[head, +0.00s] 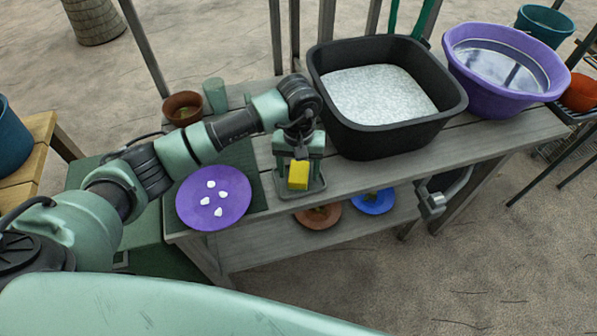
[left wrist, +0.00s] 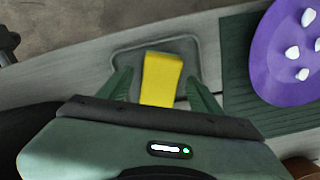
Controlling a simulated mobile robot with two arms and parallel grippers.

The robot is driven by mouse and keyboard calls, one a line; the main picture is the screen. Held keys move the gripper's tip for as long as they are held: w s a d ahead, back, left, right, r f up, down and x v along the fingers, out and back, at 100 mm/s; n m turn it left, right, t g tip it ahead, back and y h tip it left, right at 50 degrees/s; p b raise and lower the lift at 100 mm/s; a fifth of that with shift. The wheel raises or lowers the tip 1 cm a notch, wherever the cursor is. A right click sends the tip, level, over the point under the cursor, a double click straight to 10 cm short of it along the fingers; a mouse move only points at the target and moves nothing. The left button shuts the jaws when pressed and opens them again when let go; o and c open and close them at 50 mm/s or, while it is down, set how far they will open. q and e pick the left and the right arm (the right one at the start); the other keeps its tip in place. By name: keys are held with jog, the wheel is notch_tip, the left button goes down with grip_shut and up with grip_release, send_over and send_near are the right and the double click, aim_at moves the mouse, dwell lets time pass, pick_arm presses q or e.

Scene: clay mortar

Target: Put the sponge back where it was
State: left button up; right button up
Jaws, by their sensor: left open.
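The yellow sponge (head: 298,175) lies on a small grey-green tray (head: 314,186) near the bench's front edge. In the left wrist view the sponge (left wrist: 161,78) is seen between the two fingers, with the tray's rim (left wrist: 125,54) around it. My left gripper (head: 298,172) is open and points down at the sponge, a finger on each side. Whether the fingers touch it is not clear. My right gripper is not recognisable in these views.
A purple plate (head: 240,208) with several white pieces lies left of the tray on a green mat. A black tub (head: 450,98) and purple basin (head: 470,40) stand to the right. A brown pot (head: 172,106) and green cup (head: 215,95) stand behind.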

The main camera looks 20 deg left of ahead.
aim_at(298, 174)
pick_arm(q)
notch_tip(298, 174, up, 11)
jog(key=b, duration=0.1)
jog(key=shift+f, duration=0.15)
jog(key=shift+s+f, duration=0.1)
dwell(0.4)
